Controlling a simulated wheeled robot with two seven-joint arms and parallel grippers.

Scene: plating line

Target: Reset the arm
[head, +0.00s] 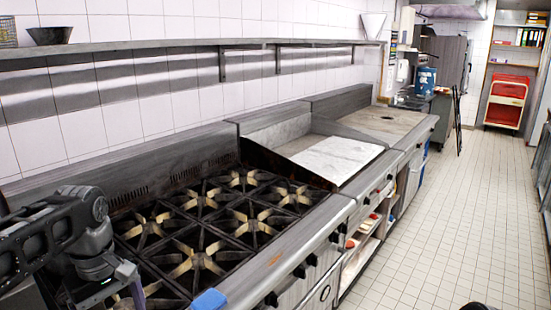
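My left arm comes in from the left edge over the near left end of the stove (285,215). Its black and grey wrist is bent downward, and the part I take for my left gripper (122,284) is at the bottom of the picture. Its fingertips are cut off or hidden, so I cannot tell whether it is open or shut. I see nothing held in it. My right gripper does not show; only a small dark shape is at the bottom edge on the right.
A blue object (208,301) lies at the stove's front edge, partly cut off. Beyond the burners are a griddle with a pale slab (338,157) and a flat top (388,121). A wall shelf (150,46) runs above. The tiled floor (450,220) at right is clear.

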